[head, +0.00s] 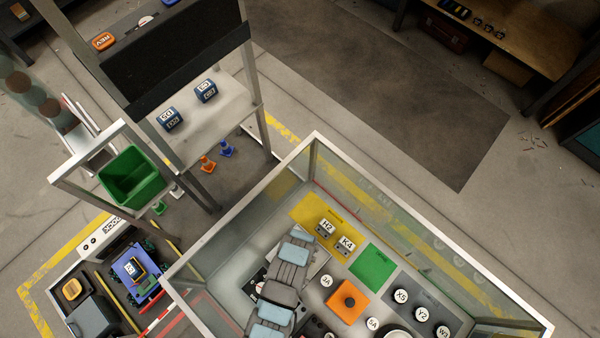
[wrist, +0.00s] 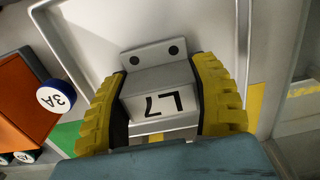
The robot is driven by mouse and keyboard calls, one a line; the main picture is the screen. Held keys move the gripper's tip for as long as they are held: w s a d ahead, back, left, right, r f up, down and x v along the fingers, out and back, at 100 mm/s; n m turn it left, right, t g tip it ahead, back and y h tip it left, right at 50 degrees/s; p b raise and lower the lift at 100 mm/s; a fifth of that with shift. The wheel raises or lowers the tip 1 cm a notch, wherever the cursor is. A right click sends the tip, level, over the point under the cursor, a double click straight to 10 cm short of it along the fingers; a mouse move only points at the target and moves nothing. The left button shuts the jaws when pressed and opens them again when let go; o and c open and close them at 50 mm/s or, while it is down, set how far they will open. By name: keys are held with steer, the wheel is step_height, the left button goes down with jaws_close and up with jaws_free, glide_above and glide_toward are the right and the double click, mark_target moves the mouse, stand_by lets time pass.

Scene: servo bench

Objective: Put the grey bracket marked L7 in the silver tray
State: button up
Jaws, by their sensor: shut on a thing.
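In the wrist view my gripper (wrist: 164,72) is shut on the grey bracket (wrist: 158,84), with yellow ribbed fingers on both sides. The bracket has two dark holes and a white L7 label, upside down in this view. Behind it lies the silver tray (wrist: 95,35), with its raised rim running around; the bracket is over the tray. I cannot tell whether the bracket touches its floor. In the head view my arm covers the gripper and the bracket, and only part of the tray (head: 317,263) shows beside the arm.
An orange block (head: 347,301) and a 3A disc (head: 327,281) are close beside the tray. A green square (head: 372,267) and brackets H2 (head: 326,228) and K4 (head: 345,245) lie nearby. Discs X5 (head: 401,296) and Y2 (head: 421,314) are further right. Clear walls enclose the bench.

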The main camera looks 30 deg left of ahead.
steer(key=shift+f, duration=0.15)
steer(key=o, duration=1.2)
step_height(320, 180, up, 12)
steer(key=p, duration=0.3)
steer(key=shift+r+p, duration=0.2)
steer(key=shift+p, duration=0.1)
